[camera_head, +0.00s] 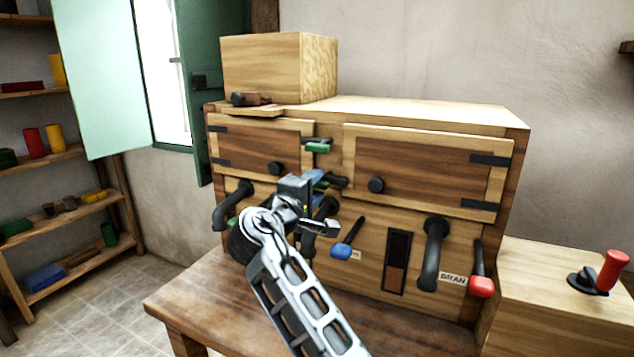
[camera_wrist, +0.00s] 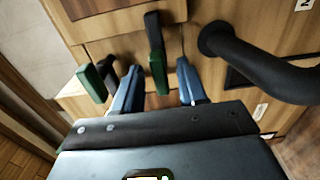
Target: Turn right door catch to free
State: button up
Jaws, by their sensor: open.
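The right door (camera_head: 425,170) of the wooden cabinet is shut. A catch with a black end (camera_head: 338,182) lies roughly level by its left edge. In the wrist view this catch (camera_wrist: 157,60) shows a black end over the door frame and a green tip. My gripper (camera_wrist: 158,88) is open, its two blue fingers on either side of the green tip; I cannot tell whether they touch it. In the head view my gripper (camera_head: 316,178) partly hides this catch. A second green catch (camera_head: 318,147) sits higher, between the doors; it also shows in the wrist view (camera_wrist: 92,82).
Black curved spouts stick out below, one close to my gripper (camera_wrist: 265,68) and one farther right (camera_head: 433,255). A blue-tipped lever (camera_head: 345,245) and a red-tipped lever (camera_head: 480,280) stand on the front. The left door (camera_head: 255,148) is shut. A wooden bench (camera_head: 215,300) lies below.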

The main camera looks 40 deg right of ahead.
jog(key=shift+x, duration=0.85)
jog(key=shift+c, duration=0.3)
grip_shut()
